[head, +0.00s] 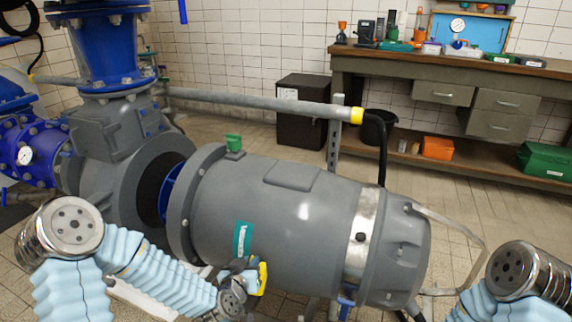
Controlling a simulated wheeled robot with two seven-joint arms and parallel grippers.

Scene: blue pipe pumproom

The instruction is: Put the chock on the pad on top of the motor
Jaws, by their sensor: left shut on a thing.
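The grey motor (330,225) lies on its side across the middle of the head view. The pad (292,177) is a flat, raised grey rectangle on top of it, with nothing on it. My left gripper (254,275) is low in front of the motor's near side, below and to the left of the pad. It is shut on a small yellow piece, which looks like the chock (263,279); the fingers hide part of it. I cannot tell whether it touches the motor. Of my right arm only a part shows at the lower right; its gripper is out of view.
A green block (233,143) stands at the motor's left flange. A grey pipe (260,103) with a yellow end runs behind the motor. A metal band (361,235) circles its right part. A workbench (450,63) with tools stands at the back right, with open floor before it.

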